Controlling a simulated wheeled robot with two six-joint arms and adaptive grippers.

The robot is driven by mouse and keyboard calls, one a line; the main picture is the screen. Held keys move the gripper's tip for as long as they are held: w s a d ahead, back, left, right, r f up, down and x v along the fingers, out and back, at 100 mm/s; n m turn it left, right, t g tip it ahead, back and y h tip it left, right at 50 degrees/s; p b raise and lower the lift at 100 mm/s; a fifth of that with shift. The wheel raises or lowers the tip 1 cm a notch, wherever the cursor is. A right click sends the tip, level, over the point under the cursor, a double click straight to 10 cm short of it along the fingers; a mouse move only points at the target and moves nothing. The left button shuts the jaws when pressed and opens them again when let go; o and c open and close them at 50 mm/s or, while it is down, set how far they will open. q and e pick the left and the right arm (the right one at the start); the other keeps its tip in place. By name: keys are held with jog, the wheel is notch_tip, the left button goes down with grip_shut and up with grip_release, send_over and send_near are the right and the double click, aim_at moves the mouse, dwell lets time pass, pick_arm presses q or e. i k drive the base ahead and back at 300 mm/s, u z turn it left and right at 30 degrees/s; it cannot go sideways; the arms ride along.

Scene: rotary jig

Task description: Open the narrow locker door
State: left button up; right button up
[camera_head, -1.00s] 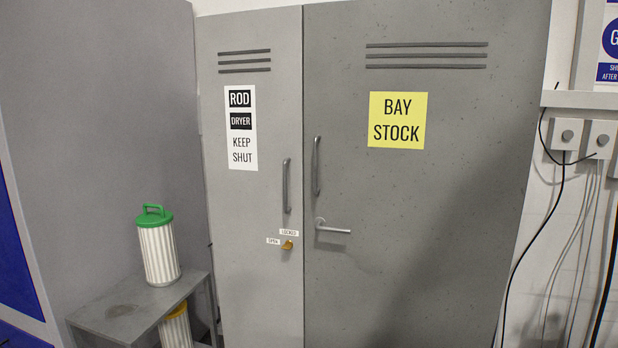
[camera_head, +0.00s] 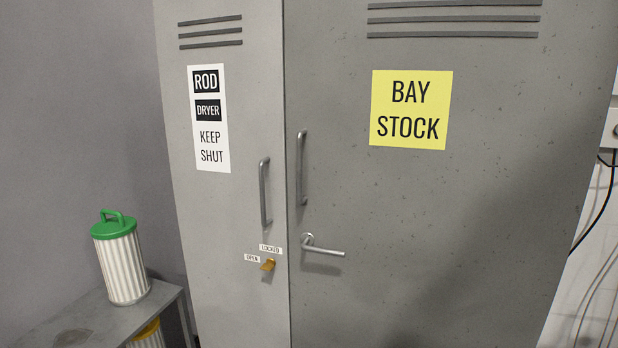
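The narrow locker door (camera_head: 235,210) is the left, grey door and stands shut. It carries a white "ROD DRYER KEEP SHUT" sign (camera_head: 209,118) and a vertical bar handle (camera_head: 264,191) near its right edge. Below the handle is a brass turn latch (camera_head: 268,265), with a "LOCKED" label (camera_head: 271,250) above it and an "OPEN" label (camera_head: 252,258) to its left. I cannot clearly tell which label the latch points to. Neither of my grippers is in view.
The wide door (camera_head: 400,200) on the right is shut, with a yellow "BAY STOCK" sign (camera_head: 411,109), a vertical handle (camera_head: 301,168) and a lever handle (camera_head: 322,248). A low grey shelf (camera_head: 85,318) at lower left bears a green-capped canister (camera_head: 121,262). Cables hang at far right.

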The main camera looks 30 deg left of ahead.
aim_at(221, 63)
jog(key=u, duration=0.35)
jog(key=i, duration=0.9)
jog(key=u, duration=0.7)
